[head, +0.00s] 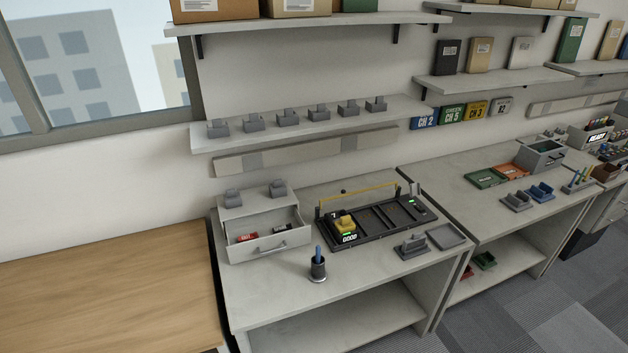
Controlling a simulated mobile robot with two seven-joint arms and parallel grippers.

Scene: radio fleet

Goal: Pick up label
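No thing is clearly marked as the label to pick up. Several coloured tags hang below the right wall shelf: a blue CH 2 tag (424,118), a green CH 5 tag (452,114), a yellow CH 3 tag (476,109) and a grey tag (501,106). An open drawer (268,247) on the near grey bench holds a small red item (247,238) and a small dark item (282,228), both with unreadable print. Neither of my grippers is in view.
A black tray (376,225) holds a yellow device (345,223) by a GOOD display. A pen cup (318,266), a grey stand (411,246) and a flat grey tray (446,237) stand nearby. A wooden table (110,290) is bare at left.

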